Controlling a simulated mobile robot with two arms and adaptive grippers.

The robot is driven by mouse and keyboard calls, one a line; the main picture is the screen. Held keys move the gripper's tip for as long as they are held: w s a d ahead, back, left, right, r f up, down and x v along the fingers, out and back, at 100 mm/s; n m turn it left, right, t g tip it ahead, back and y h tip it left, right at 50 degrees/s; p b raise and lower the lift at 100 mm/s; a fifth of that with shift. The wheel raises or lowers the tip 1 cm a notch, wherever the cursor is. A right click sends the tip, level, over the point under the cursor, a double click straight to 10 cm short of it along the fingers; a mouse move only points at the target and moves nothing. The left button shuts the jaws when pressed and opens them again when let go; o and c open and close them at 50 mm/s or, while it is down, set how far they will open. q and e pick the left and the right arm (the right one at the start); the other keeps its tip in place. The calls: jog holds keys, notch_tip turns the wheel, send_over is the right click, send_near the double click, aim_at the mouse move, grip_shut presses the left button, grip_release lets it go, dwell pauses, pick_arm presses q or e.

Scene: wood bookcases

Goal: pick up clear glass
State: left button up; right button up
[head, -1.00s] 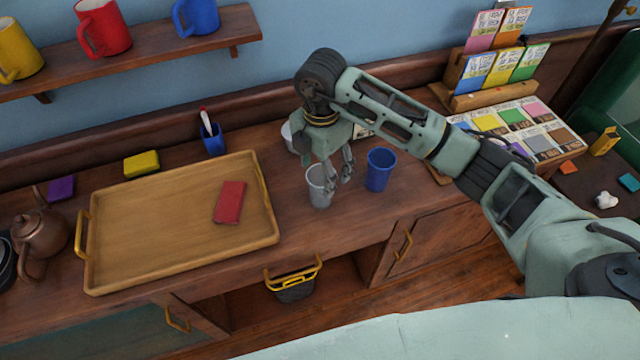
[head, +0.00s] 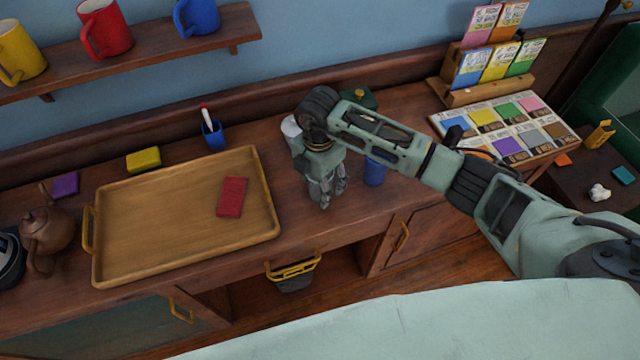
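The clear glass (head: 314,192) stands on the wooden counter, to the right of the tray. It is mostly hidden behind my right gripper, and only a little of its side shows. My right gripper (head: 332,198) points down at the glass, with its fingers low and slightly apart. Whether the fingers grip the glass or are only beside it cannot be told. My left gripper is not in view.
A blue cup (head: 375,172) stands close on the right of my gripper, partly covered by my arm. A wooden tray (head: 150,215) with a red block (head: 232,196) lies on the left. A white vessel (head: 291,128) and a green box (head: 358,97) stand behind.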

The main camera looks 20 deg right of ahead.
jog(key=c, duration=1.1)
jog(key=shift+r, duration=0.1)
